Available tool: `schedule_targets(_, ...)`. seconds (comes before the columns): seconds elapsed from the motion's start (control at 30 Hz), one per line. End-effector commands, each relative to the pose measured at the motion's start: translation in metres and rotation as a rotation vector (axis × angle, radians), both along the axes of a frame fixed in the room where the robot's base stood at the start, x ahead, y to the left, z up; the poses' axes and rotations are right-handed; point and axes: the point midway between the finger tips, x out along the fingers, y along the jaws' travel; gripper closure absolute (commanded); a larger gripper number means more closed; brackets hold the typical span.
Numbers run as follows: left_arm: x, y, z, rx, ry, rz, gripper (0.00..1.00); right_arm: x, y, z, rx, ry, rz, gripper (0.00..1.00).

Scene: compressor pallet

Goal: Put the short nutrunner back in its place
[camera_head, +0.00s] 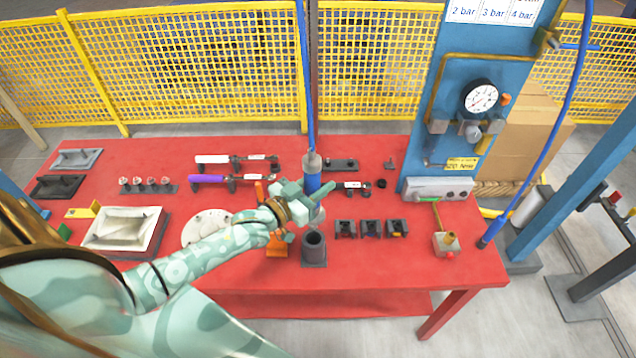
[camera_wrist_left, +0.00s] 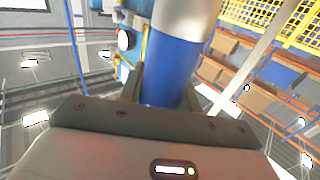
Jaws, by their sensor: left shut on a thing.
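The short nutrunner (camera_head: 313,180), a blue upright cylinder with a grey top, hangs on a blue hose over the middle of the red table. My left gripper (camera_head: 316,199) is shut on it, and its fingers hide part of the lower body. In the left wrist view the nutrunner's blue body (camera_wrist_left: 172,65) stands between the fingers. A dark round holder (camera_head: 314,248) with an open top stands on the table just below and in front of the nutrunner. The nutrunner's lower end is above the holder; I cannot tell the exact gap. My right gripper is out of view.
The red table (camera_head: 375,275) has three dark blocks (camera_head: 371,229) right of the holder and an orange stand (camera_head: 276,243) left of it. Tools with white and purple handles (camera_head: 207,179) lie behind. A blue column with a gauge (camera_head: 481,97) rises at the right.

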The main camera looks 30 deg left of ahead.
Motion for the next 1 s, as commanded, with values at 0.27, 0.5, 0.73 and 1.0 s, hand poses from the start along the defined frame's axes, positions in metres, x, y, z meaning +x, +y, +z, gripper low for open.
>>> schedule_targets(0.27,0.0,0.0,-0.002,-0.001,-0.003,0.0,1.0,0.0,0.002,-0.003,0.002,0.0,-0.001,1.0)
schedule_targets(0.5,0.0,0.0,-0.007,-0.002,-0.003,0.0,1.0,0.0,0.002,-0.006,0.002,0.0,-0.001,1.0)
schedule_targets(0.73,0.0,0.0,-0.011,-0.002,-0.003,0.0,1.0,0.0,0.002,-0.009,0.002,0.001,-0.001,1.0)
schedule_targets(1.0,0.0,0.0,-0.015,-0.002,-0.003,0.0,1.0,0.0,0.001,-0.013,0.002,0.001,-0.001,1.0)
